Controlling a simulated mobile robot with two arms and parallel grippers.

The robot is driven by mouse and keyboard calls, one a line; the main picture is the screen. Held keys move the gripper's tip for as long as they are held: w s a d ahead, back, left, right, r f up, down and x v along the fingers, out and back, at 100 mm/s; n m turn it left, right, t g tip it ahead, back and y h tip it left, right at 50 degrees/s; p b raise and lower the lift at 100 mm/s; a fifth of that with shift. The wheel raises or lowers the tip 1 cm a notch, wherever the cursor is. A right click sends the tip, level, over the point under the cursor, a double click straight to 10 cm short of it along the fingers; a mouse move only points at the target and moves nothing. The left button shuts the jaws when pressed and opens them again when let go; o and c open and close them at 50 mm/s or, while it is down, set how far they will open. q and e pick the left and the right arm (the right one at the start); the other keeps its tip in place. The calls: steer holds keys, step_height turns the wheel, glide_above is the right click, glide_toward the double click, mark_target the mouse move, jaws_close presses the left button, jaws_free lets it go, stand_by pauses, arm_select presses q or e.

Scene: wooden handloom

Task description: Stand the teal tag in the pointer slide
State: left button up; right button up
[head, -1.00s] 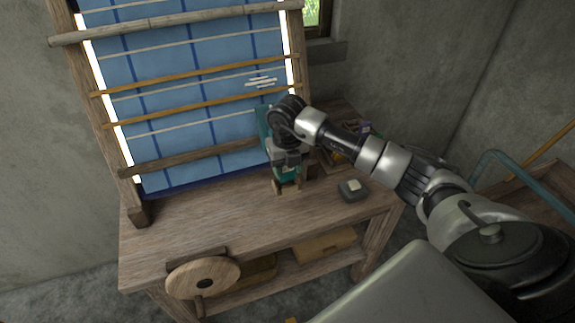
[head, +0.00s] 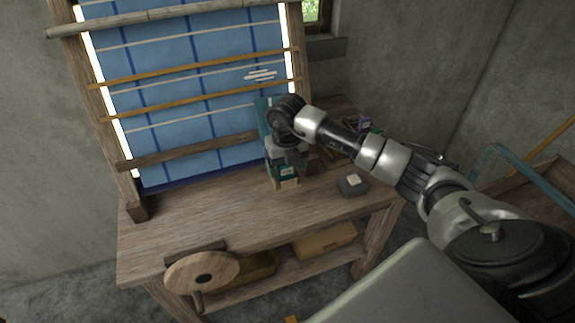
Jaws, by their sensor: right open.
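My right gripper (head: 288,162) is open and points down over the back right of the wooden bench. A teal piece with a pale mark (head: 287,171), which looks like the teal tag, shows just below the fingers. It stands at a small wooden holder (head: 290,184), which looks like the pointer slide. The gripper hides much of both, so I cannot tell how deep the tag sits. More teal (head: 264,118) shows upright behind my wrist; I cannot tell whether it is the same piece. My left gripper is out of view.
The loom frame with blue cloth (head: 185,75) rises behind the bench (head: 190,220). A dark block with a pale top (head: 353,184) lies right of the holder. A wooden wheel (head: 202,272) is at the front. The bench's left and middle are clear.

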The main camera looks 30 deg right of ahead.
steer(key=shift+s+f, duration=0.35)
steer(key=shift+f, duration=0.2)
steer(key=r, duration=0.2)
steer(key=w+r+b, duration=0.1)
steer(key=r, duration=0.2)
steer(key=shift+d, duration=0.15)
step_height(320, 180, up, 7)
steer(key=shift+s+b, duration=0.25)
steer(key=shift+b, duration=0.15)
